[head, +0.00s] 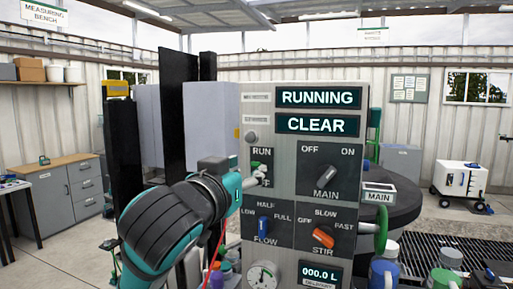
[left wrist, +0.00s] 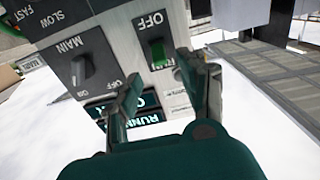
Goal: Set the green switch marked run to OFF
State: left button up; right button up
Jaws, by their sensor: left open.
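The control panel (head: 283,103) carries the green switch (head: 261,167) under the word RUN, partly hidden by my left gripper (head: 257,180). In the left wrist view, which shows the panel upside down, the green switch (left wrist: 157,53) sits beside the word OFF. My left gripper (left wrist: 160,70) is open there, its two fingers spread on either side of the switch. I cannot tell whether they touch it. The upper display (head: 318,97) reads RUNNING and the lower display (head: 317,125) reads CLEAR. My right gripper is not in view.
The blue FLOW lever (head: 263,227) and orange STIR knob (head: 323,237) are below. A round gauge (head: 263,275) is at the bottom. Bottles and containers (head: 384,271) stand at the lower right.

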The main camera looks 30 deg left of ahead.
aim_at(255, 164)
pick_arm(q)
jog(key=p+x, duration=0.3)
jog(key=shift+a+r, duration=0.15)
jog(key=shift+r, duration=0.05)
jog(key=shift+x, duration=1.05)
jog(key=shift+w+f, duration=0.25)
jog(key=shift+w, duration=0.35)
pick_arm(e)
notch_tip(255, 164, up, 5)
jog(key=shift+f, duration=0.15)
pick_arm(q)
jog(key=shift+s, duration=0.1)
grip_shut()
